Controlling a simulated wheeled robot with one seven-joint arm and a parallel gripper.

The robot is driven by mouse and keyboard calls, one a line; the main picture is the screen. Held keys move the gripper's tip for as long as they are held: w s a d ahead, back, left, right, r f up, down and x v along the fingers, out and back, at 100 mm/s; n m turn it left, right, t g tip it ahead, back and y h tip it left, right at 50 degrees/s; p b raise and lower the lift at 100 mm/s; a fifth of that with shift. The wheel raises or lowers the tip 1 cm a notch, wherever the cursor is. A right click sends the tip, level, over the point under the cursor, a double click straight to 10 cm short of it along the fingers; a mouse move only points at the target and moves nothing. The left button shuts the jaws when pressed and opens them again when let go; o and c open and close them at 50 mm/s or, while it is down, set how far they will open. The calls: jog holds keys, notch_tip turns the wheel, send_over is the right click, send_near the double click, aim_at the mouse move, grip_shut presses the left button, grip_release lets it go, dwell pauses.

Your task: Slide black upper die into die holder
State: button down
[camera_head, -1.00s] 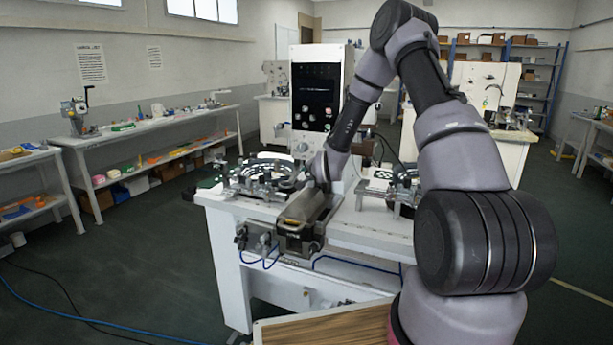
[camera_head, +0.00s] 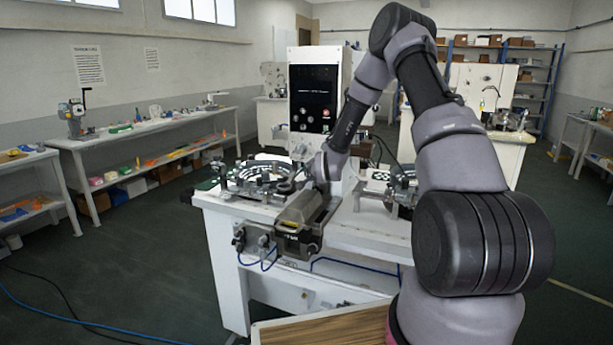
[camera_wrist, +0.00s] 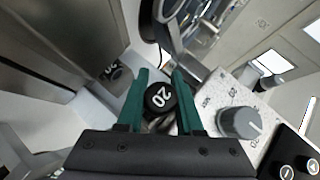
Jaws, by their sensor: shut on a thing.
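The die sits between the fingertips. In the head view, my gripper is mostly hidden behind my wrist, close to the machine on the white bench (camera_head: 345,238). The die cannot be made out there. I cannot tell from these frames which part is the die holder, or whether the die touches it.
A machine panel with a grey knob (camera_wrist: 238,122) lies close to the right of the fingers. A metal ring fixture (camera_head: 262,178) stands on the bench's left side, and a metal box-like unit (camera_head: 298,240) at its front edge. A tall control cabinet (camera_head: 314,100) rises behind.

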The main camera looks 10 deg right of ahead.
jog(key=shift+w+d, duration=0.35)
jog(key=shift+w, duration=0.1)
jog(key=shift+c, duration=2.4)
grip_release()
jog(key=shift+r, duration=0.1)
jog(key=shift+c, duration=1.4)
jog(key=shift+o, duration=0.6)
jog(key=shift+s+a, duration=0.3)
jog(key=shift+a, duration=0.05)
jog(key=shift+s+a, duration=0.6)
jog(key=shift+s, duration=0.25)
jog(key=shift+s+a, duration=0.55)
jog(key=shift+s, duration=0.3)
jog(key=shift+s+a, duration=0.6)
jog(key=shift+s, duration=0.25)
